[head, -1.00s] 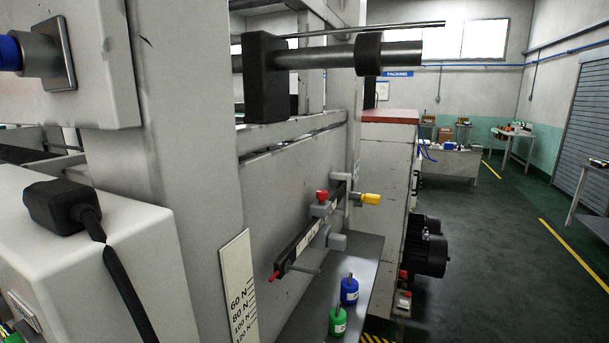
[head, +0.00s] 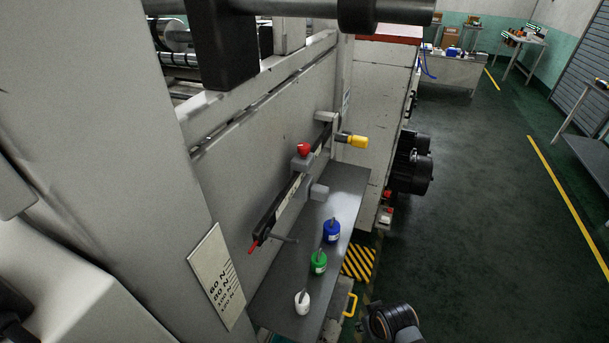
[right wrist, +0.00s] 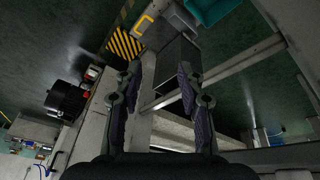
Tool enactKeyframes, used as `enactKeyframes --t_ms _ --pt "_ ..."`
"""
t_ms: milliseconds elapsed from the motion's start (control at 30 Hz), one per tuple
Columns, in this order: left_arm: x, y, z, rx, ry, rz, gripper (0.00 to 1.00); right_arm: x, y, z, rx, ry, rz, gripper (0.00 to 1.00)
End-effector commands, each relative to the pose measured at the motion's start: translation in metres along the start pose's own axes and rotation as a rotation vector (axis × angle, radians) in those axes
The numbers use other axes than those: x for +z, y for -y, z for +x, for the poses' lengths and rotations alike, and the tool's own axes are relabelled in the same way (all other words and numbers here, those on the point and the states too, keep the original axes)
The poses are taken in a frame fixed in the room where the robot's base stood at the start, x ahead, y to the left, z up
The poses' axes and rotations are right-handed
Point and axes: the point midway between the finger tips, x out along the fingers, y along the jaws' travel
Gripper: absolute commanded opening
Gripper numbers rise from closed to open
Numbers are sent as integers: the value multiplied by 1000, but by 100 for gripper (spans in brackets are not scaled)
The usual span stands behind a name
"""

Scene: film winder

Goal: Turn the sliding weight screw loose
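The sliding weight (head: 304,160) sits on a dark slanted lever arm (head: 288,192) on the side of the grey machine. Its red screw knob (head: 303,149) points up. A yellow knob (head: 355,141) stands at the lever's far end, and a red tip (head: 254,246) is at its near end. In the right wrist view my right gripper (right wrist: 158,72) is open and empty, with its two fingers wide apart. In the head view only part of my right arm shows at the bottom edge. My left gripper is not in view.
A grey shelf (head: 340,190) below the lever holds a blue weight (head: 331,231), a green weight (head: 318,263) and a white weight (head: 302,303). A scale plate (head: 216,277) is at the near left. A black motor (head: 411,163) stands behind. The floor (head: 490,230) at right is clear.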

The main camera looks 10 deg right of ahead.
Motion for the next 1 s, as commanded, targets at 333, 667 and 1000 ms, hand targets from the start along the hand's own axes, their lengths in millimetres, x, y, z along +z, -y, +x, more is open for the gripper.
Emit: enactKeyframes --t_ms 333,667,1000 --pt "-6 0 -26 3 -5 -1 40 -244 55 -212 -214 -860 -73 39" --pt "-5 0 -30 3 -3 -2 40 -308 50 -323 -214 -1258 -45 39" --pt "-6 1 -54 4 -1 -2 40 -353 58 -314 -215 -1255 -45 39"
